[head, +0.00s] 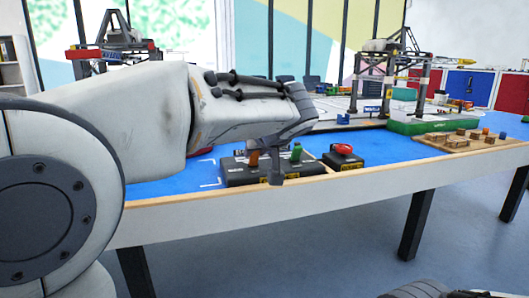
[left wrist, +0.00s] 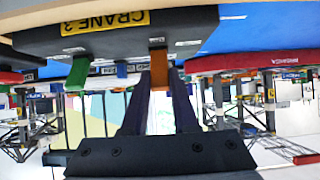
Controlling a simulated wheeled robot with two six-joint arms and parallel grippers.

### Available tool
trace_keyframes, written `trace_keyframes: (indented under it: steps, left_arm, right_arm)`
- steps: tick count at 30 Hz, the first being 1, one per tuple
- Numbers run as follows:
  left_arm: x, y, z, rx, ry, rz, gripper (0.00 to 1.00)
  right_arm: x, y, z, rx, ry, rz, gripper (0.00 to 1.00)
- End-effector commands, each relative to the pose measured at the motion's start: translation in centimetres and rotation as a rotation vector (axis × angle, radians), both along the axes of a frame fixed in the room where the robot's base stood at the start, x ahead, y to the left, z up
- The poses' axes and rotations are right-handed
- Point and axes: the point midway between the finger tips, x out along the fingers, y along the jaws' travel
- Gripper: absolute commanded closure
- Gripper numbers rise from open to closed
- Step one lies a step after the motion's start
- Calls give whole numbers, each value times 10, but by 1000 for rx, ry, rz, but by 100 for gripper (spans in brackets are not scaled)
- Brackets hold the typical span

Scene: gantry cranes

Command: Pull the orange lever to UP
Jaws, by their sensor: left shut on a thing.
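The orange lever (head: 253,157) stands on a dark control box (head: 232,178) near the table's front edge, partly hidden by my left gripper. In the left wrist view, which is upside down, the orange lever (left wrist: 158,67) sits between the fingertips of my left gripper (left wrist: 159,88), which is shut on it. The box there (left wrist: 100,38) carries a yellow "CRANE 3" label. In the head view my left gripper (head: 275,168) reaches down at the box from above. A green lever (head: 296,152) stands right of it on the same box.
A separate box with a red button (head: 344,149) stands just right of the control box. Model gantry cranes stand behind, one at right (head: 390,75) and one at left (head: 110,45). A wooden tray (head: 455,144) with small blocks lies at the right.

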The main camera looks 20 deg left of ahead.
Motion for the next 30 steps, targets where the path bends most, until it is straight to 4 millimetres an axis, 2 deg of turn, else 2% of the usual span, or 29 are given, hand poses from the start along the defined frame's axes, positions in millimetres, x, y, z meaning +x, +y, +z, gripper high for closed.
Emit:
trace_keyframes:
  steps: [1, 3, 12, 16, 30]
  left_arm:
    - [0, 0, 2, 1, -5, -3, 69]
    - [0, 0, 2, 1, -4, -2, 43]
    - [0, 0, 1, 0, -1, -1, 43]
    - [-5, -5, 7, 0, -2, -4, 43]
    - [-63, -44, 53, 1, -3, -5, 43]
  right_arm:
    - [0, 0, 0, 0, 0, 0, 43]
    - [0, 0, 0, 0, 0, 0, 43]
    - [0, 0, 0, 0, 0, 0, 43]
    - [0, 0, 3, 0, 0, 0, 43]
    - [0, 0, 25, 0, 0, 0, 43]
